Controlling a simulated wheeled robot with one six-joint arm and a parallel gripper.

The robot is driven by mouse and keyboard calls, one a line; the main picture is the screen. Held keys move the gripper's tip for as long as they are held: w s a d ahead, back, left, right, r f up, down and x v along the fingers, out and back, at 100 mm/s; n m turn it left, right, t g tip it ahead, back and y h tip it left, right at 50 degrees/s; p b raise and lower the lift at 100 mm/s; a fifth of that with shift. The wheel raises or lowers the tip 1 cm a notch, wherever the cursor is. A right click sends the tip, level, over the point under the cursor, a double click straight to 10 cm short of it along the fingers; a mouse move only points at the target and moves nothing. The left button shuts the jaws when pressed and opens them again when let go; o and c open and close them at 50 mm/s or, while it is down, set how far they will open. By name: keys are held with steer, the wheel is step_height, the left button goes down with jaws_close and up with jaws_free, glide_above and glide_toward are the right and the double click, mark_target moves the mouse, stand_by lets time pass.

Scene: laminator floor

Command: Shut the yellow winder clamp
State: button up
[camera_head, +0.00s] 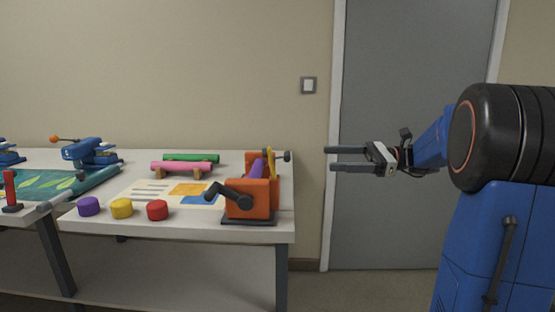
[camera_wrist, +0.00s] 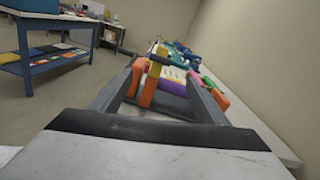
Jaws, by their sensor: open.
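The orange winder (camera_head: 250,203) stands at the right end of the near table on a dark base. A purple roll (camera_head: 258,168) lies across it between two orange end posts. The yellow clamp (camera_head: 270,158) stands upright at the far post, and it also shows in the wrist view (camera_wrist: 155,68) between my fingers. A dark crank sticks out at the near side. My gripper (camera_head: 333,160) is open and empty, right of the winder and apart from it, with its fingers pointing left toward it. I cannot tell whether the clamp is latched.
Purple, yellow and red caps (camera_head: 157,210) line the table's front edge. A printed sheet (camera_head: 165,193) lies behind them, with pink and green rolls (camera_head: 182,167) at the back. A blue device (camera_head: 90,152) stands left. A grey door (camera_head: 415,120) is behind my arm. Free space separates gripper and table.

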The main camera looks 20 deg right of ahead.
mark_target(277, 158)
steer(key=x, duration=1.7)
steer(key=shift+f, duration=0.15)
steer(key=c, duration=1.4)
steer(key=shift+a, duration=0.1)
